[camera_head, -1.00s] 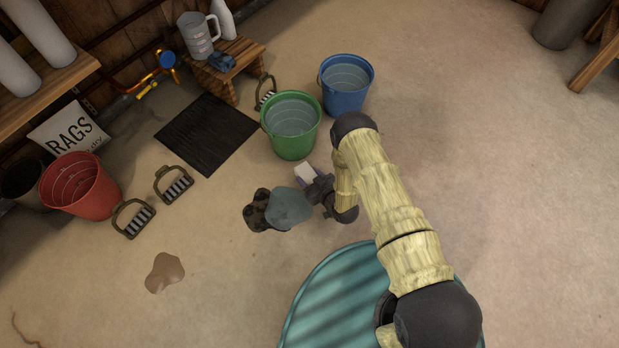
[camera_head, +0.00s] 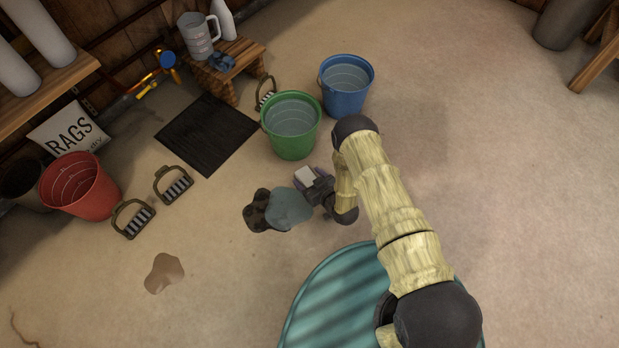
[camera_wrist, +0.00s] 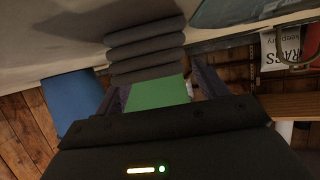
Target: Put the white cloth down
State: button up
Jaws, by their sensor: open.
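My gripper (camera_head: 312,182) is low in front of the green bucket, with its fingers apart. A small pale thing (camera_head: 305,175) shows at its fingertips; it may be the white cloth, but it is too small to be sure. I cannot tell whether it touches a finger or the floor. In the wrist view the two fingers of my gripper (camera_wrist: 160,92) stand apart. A flat green patch (camera_wrist: 160,93) shows between them, and no white cloth is clear there.
The green bucket (camera_head: 291,145) and blue bucket (camera_head: 346,105) hold water just beyond the gripper. A black mat (camera_head: 208,135), two stirrup-like pieces (camera_head: 133,219) and a red bucket (camera_head: 80,188) are to the left. A brown puddle (camera_head: 165,273) lies nearer. Floor at right is clear.

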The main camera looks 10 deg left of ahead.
jog(key=shift+f, duration=0.15)
jog(key=shift+r, duration=0.2)
jog(key=p+v, duration=0.8)
jog(key=v, duration=0.4)
jog(key=shift+r, duration=0.4)
